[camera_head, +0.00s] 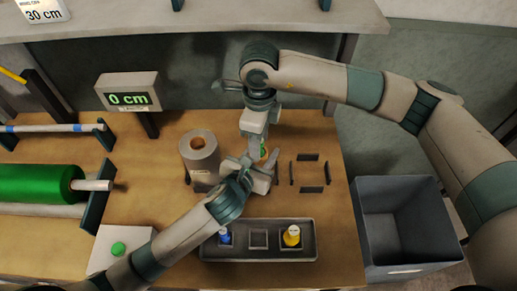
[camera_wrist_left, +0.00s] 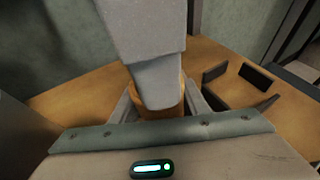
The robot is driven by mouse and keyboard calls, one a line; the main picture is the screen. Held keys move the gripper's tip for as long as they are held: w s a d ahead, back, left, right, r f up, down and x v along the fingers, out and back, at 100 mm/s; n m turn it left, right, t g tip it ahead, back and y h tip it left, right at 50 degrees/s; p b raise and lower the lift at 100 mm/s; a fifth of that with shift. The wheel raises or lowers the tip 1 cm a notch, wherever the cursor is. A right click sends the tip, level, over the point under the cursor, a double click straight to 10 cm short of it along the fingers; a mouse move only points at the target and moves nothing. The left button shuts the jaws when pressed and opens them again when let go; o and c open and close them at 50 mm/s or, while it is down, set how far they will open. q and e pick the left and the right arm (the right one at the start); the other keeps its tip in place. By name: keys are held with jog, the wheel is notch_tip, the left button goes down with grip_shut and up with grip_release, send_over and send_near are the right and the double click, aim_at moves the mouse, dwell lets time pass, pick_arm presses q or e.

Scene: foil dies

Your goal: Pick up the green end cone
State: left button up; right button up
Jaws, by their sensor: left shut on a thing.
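The green end cone shows only as a small green patch (camera_head: 264,151) between my two grippers; most of it is hidden. My left gripper (camera_head: 262,174) is beside it, low over the bench. In the left wrist view its fingers (camera_wrist_left: 160,110) are shut on a tan, round-sided piece (camera_wrist_left: 173,108), mostly covered. My right gripper (camera_head: 255,148) points down from above, right at the green patch. It also shows in the left wrist view as a grey shape (camera_wrist_left: 155,75) in front of the tan piece. Whether it grips anything is hidden.
A grey tray (camera_head: 210,253) holds a blue cone (camera_head: 225,236) and a yellow cone (camera_head: 292,236), with an empty middle socket (camera_head: 258,239). A grey roll (camera_head: 199,155) stands left of the grippers. Dark corner stops (camera_head: 308,157) and a grey bin (camera_head: 408,190) are right.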

jog(key=shift+c, duration=0.4)
grip_shut()
notch_tip(320, 180, up, 10)
jog(key=shift+r, duration=0.1)
dwell(0.5)
pick_arm(q)
jog(key=o, duration=1.1)
jog(key=shift+o, duration=0.2)
jog(key=shift+s+a, duration=0.1)
jog(key=shift+s, duration=0.05)
